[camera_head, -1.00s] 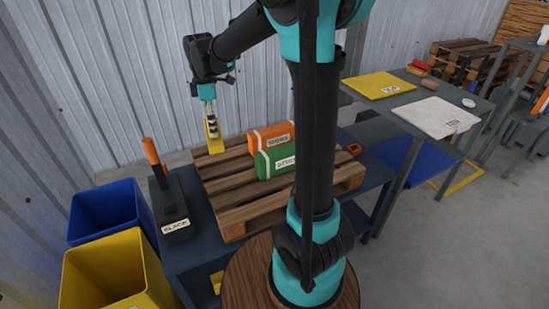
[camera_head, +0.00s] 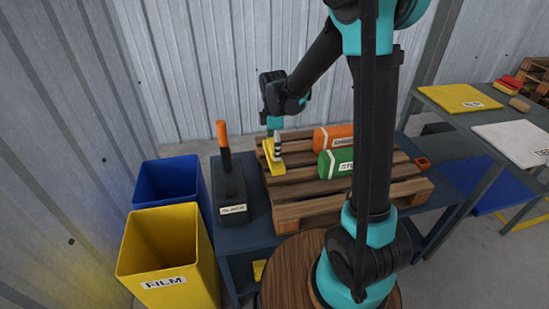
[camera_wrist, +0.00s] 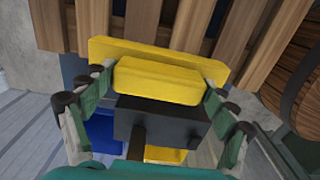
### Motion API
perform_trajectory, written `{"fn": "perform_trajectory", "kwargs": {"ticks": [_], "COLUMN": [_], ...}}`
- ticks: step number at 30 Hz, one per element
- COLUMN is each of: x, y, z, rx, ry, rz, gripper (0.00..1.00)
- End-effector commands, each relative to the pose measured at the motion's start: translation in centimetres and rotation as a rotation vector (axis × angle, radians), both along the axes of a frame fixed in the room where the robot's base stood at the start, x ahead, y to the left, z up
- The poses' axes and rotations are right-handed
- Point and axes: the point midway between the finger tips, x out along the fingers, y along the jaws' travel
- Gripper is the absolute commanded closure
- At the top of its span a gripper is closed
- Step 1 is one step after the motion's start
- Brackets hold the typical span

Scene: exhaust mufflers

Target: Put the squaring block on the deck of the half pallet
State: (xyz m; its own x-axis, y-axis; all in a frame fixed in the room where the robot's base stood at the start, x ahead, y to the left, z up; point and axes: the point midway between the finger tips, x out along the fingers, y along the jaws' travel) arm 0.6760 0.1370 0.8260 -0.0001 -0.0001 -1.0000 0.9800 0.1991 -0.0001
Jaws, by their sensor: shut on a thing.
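The yellow squaring block (camera_head: 272,160) is held at the left end of the half pallet (camera_head: 303,213), a wooden slatted deck on a dark table. My gripper (camera_head: 277,147) is shut on the block from above. In the wrist view, the block (camera_wrist: 158,80) shows as an L-shaped yellow piece between the two fingers, with pallet boards (camera_wrist: 190,22) beyond it. The block overlaps the pallet's left edge in the head view. I cannot tell whether its underside touches the deck.
A black block with an orange handle (camera_head: 231,185) is left of the pallet. Blue (camera_head: 168,178) and yellow (camera_head: 165,252) bins stand further left. Deck boards in front of the cases are clear.

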Motion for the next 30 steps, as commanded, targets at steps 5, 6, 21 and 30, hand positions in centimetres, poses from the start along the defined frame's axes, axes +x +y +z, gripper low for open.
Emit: {"fn": "perform_trajectory", "kwargs": {"ticks": [5, 6, 21, 30], "x": [0.0, 0.0, 0.0, 0.0], "y": [0.0, 0.0, 0.0, 0.0], "z": [-1.5, -1.8, -5.2, -5.4], "rx": [0.000, 0.000, 0.000, 0.000], "ry": [0.000, 0.000, 0.000, 0.000], "rz": [0.000, 0.000, 0.000, 0.000], "gripper": [0.52, 0.52, 0.52, 0.02]}}
